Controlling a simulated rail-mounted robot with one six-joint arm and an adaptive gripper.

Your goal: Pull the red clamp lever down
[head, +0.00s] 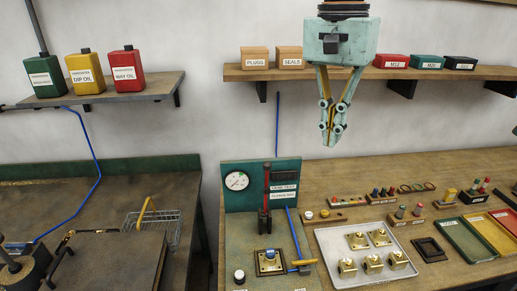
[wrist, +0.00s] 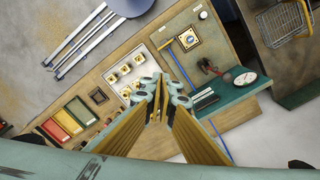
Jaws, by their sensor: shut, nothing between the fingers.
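The red clamp lever (head: 267,182) stands upright on a black clamp base (head: 264,222), in front of the green gauge panel (head: 247,171). In the wrist view the lever (wrist: 209,67) shows small, right of the fingers, beside the panel edge. My gripper (head: 332,141) is shut and empty, pointing down. It hangs in the air above and to the right of the lever, well apart from it. In the wrist view the closed fingers (wrist: 160,98) cover part of the bench.
A round gauge (head: 237,180) is on the panel. A pale tray of brass parts (head: 366,255) stands further right. The shelf (head: 350,73) with small boxes runs behind my gripper.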

